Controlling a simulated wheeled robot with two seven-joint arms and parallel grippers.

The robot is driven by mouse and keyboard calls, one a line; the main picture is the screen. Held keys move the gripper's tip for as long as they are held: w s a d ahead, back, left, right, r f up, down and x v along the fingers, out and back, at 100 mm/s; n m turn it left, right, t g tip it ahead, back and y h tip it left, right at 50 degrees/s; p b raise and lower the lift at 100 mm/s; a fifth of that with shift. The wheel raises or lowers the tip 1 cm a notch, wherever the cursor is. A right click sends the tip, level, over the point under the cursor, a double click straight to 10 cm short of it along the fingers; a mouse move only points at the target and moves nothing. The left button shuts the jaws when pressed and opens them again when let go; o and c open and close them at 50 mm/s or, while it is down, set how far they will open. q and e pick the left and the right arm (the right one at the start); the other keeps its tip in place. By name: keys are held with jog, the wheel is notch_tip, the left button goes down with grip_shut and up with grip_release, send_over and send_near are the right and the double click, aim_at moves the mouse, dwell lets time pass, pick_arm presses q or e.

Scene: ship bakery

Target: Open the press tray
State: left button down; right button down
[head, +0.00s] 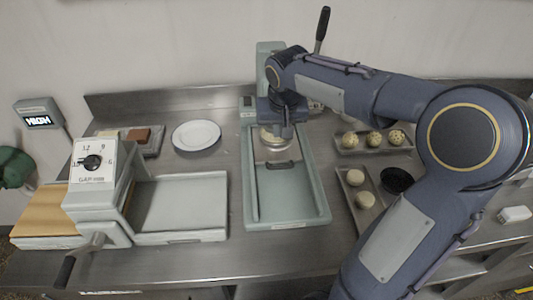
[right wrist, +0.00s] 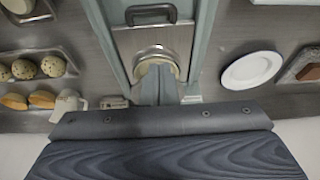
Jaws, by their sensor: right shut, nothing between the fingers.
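The press (head: 321,200) is a pale green frame with a long open bed, in the middle of the bench. Its metal press tray (head: 262,156) sits at the back of the bed, with a round dish on it and a dark bar handle (head: 280,165) at its front edge. In the right wrist view the tray (right wrist: 127,40) and its handle (right wrist: 151,13) also show. My right gripper (right wrist: 158,72) is shut and empty, pointing at the round dish (right wrist: 177,60), apart from the handle. In the head view it (head: 286,137) partly hides the dish. My left gripper is out of view.
The bed's front part is clear.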

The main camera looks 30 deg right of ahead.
send_over(276, 163)
jog(key=w, duration=0.2)
jog(key=f, duration=0.8)
jog(key=shift+s+d+f, duration=0.2)
jog(key=shift+d+f, duration=0.2)
jog(key=shift+s+a+f+p, duration=0.25)
jog(key=shift+s+a, duration=0.05)
jog(key=shift+s, duration=0.3)
jog(key=shift+s+a+f+p, duration=0.25)
jog(key=shift+s+a, duration=0.05)
jog(key=shift+s, duration=0.25)
jog(key=shift+s+a, duration=0.2)
jog(key=shift+s, duration=0.15)
jog(key=shift+s+f, duration=0.1)
jog(key=shift+f, duration=0.05)
jog(key=shift+s+a, duration=0.1)
jog(key=shift+a, duration=0.05)
